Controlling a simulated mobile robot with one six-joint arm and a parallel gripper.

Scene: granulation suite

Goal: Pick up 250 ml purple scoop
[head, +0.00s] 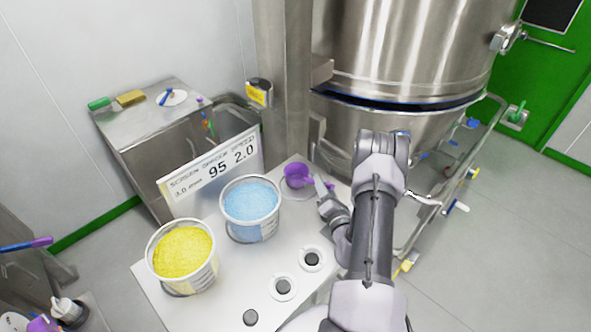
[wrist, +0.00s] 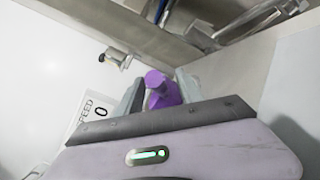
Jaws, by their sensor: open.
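The purple scoop (head: 299,176) sits at the back right of the light work surface (head: 215,287), beside the bucket of blue granules. Its cup is seen from above, with a purple part to its right near my gripper. My gripper (head: 322,188) is at the right of the scoop. In the wrist view, purple scoop material (wrist: 162,91) shows between the two grey fingers of my gripper (wrist: 156,94), which stand apart. Whether the fingers touch it I cannot tell. The gripper body hides the lower part of it.
A bucket of blue granules (head: 251,205) and a bucket of yellow granules (head: 183,257) stand left of the scoop. A sign (head: 211,174) stands behind them. A large steel vessel (head: 405,70) rises behind the scoop. Round black controls (head: 283,286) lie at the front.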

